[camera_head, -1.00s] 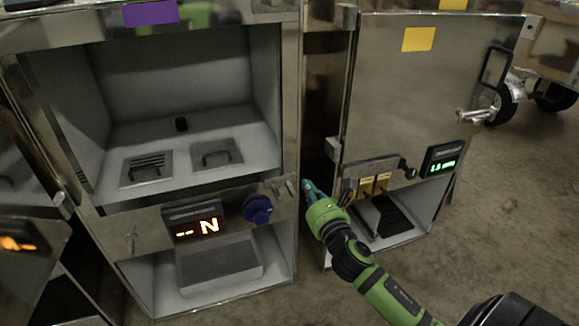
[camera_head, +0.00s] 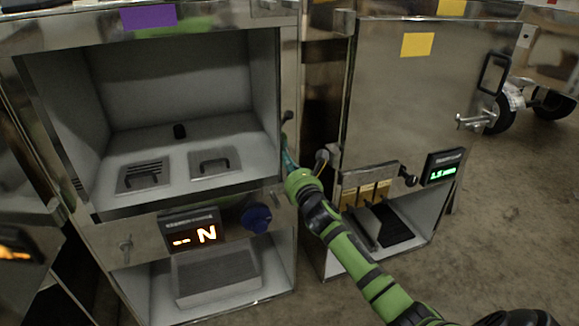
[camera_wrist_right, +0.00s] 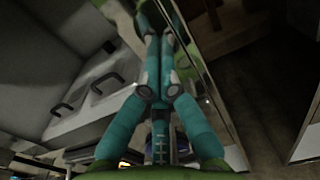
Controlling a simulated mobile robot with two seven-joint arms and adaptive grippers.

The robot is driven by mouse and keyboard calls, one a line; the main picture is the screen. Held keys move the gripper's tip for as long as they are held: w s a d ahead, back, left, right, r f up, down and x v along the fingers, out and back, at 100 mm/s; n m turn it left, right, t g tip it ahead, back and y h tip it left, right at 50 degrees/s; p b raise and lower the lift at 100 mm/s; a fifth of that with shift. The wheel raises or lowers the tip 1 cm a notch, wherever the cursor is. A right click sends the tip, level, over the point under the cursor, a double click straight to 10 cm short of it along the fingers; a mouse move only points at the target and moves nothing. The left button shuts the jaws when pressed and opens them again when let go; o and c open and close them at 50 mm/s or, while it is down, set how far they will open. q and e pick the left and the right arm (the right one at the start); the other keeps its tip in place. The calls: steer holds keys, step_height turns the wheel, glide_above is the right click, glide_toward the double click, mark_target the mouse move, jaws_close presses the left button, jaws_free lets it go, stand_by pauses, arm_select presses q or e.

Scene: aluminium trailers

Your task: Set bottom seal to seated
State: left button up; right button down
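I cannot tell which part is the bottom seal. The left unit's front panel (camera_head: 140,243) carries a display (camera_head: 194,235) reading "-- N", a blue knob (camera_head: 257,217) and a small metal fitting (camera_head: 125,248). My right gripper (camera_head: 287,150) is in front of that unit's right frame post, above the knob. Its teal fingers lie close together, shut, with no object seen between them in the right wrist view (camera_wrist_right: 158,60). Whether the fingertips touch the post cannot be told. My left gripper is out of view.
The left unit's open upper bay holds two handled floor plates (camera_head: 215,162). A closed steel door (camera_head: 425,100) on the right unit has a latch (camera_head: 475,121), with yellow tags (camera_head: 367,194) and a green display (camera_head: 443,167) below. A dark narrow gap (camera_head: 318,110) separates the units.

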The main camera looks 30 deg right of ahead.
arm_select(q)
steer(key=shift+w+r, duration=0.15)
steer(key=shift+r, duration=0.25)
arm_select(e)
steer(key=shift+x, duration=1.05)
steer(key=shift+d+r, duration=0.1)
steer(key=shift+r, duration=0.15)
